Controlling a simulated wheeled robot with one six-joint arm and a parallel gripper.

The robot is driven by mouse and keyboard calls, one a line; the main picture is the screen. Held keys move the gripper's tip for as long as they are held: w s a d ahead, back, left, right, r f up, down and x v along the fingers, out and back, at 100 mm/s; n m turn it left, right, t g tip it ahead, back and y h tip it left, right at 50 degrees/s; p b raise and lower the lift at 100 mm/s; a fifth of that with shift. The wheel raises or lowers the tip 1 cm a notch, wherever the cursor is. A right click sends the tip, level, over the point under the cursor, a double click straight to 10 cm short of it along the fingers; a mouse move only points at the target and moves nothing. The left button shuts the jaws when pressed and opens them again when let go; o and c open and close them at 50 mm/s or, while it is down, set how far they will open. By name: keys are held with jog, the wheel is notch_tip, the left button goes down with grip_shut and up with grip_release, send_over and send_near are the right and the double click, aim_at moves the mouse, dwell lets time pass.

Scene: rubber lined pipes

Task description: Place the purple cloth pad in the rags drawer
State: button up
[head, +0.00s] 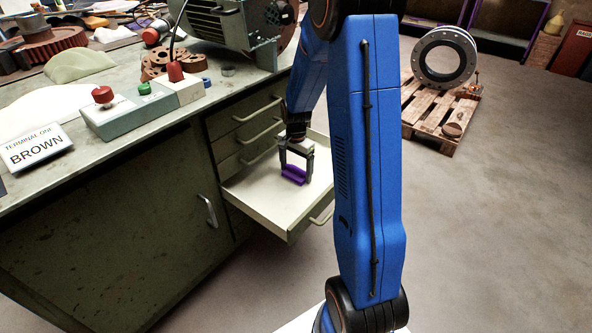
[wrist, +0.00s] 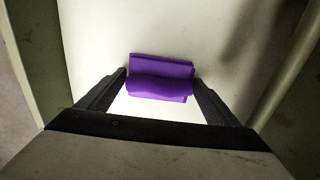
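The purple cloth pad (head: 293,174) is inside the open pale drawer (head: 258,205), low over its floor or on it; I cannot tell which. My gripper (head: 295,166) reaches down into the drawer with one finger at each end of the pad. In the wrist view, the pad (wrist: 161,78) spans the space between the fingertips (wrist: 161,80), which meet its two ends. The gripper looks shut on the pad. No label on this drawer is readable.
The drawer belongs to a green workbench cabinet, with other drawers (head: 245,135) shut above. A control box (head: 140,105) and a motor (head: 222,22) stand on the bench. A pallet (head: 440,115) with a pipe ring (head: 444,57) stands on the floor behind.

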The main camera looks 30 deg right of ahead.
aim_at(296, 169)
notch_tip(296, 169, up, 12)
jog(key=s+a+r+n+t, duration=0.1)
jog(key=s+a+r+n, duration=0.3)
jog(key=s+a+r, duration=0.3)
jog(key=s+a+r+n+t, duration=0.1)
jog(key=s+a+r+n, duration=0.1)
jog(key=s, duration=0.6)
jog(key=s+a+r+n+t, duration=0.1)
jog(key=s+a+r+n, duration=0.1)
jog(key=s, duration=0.6)
jog(key=s+a+r+n+t, duration=0.1)
jog(key=s+a+r+n, duration=0.1)
jog(key=s+a+n, duration=0.2)
jog(key=s+n, duration=0.2)
jog(key=s, duration=0.2)
jog(key=shift+a+r+t, duration=0.2)
jog(key=shift+a+t, duration=0.05)
jog(key=shift+t, duration=0.15)
